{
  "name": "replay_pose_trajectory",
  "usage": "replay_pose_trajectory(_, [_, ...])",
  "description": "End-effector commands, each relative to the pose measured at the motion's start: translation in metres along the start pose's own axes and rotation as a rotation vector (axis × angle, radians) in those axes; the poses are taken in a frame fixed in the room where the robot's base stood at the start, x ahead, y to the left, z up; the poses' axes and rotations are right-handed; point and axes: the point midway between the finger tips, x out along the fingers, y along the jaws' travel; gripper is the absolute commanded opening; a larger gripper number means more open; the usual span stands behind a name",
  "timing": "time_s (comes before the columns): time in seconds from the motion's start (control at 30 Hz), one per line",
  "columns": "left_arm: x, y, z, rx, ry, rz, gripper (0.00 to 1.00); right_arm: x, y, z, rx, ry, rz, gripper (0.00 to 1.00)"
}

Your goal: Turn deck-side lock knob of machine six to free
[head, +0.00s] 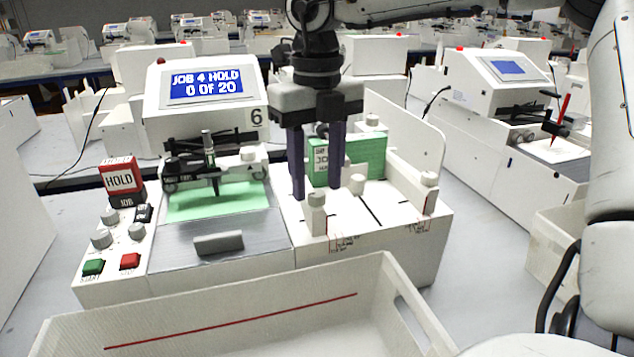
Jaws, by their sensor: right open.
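Machine six (195,85) is a white pen plotter with a "6" plate and a screen reading "JOB 4 HOLD 0 OF 20". On its right-hand deck, a pale knob on a block (316,212) stands at the front left, with small red and black marks on the face below. A second similar knob (429,182) stands at the right edge. Which one is the deck-side lock knob I cannot tell. My right gripper (318,183) points down with its two dark fingers apart, just above and behind the front-left knob; contact is not clear. My left gripper is out of view.
A green box (362,158) and a short white post (357,184) stand behind the fingers. A red HOLD sign (119,178) and a panel of knobs and buttons are at left. A white bin (240,307) stands in front. Another plotter (500,90) is at right.

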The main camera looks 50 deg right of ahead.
Motion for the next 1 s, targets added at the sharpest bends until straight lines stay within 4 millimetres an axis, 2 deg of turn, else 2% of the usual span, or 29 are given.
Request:
replay_pose_trajectory(0.2, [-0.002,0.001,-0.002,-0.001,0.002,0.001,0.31,-0.045,0.001,0.001,0.000,-0.005,0.001,0.42])
replay_pose_trajectory(0.4, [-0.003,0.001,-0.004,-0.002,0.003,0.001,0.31,-0.077,0.000,0.000,0.000,-0.003,0.000,0.42])
replay_pose_trajectory(0.6, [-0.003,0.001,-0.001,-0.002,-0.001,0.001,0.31,-0.088,0.000,0.000,-0.001,0.000,0.001,0.42])
replay_pose_trajectory(1.0, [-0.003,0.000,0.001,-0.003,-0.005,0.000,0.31,-0.088,0.000,0.000,-0.001,0.001,0.001,0.42])
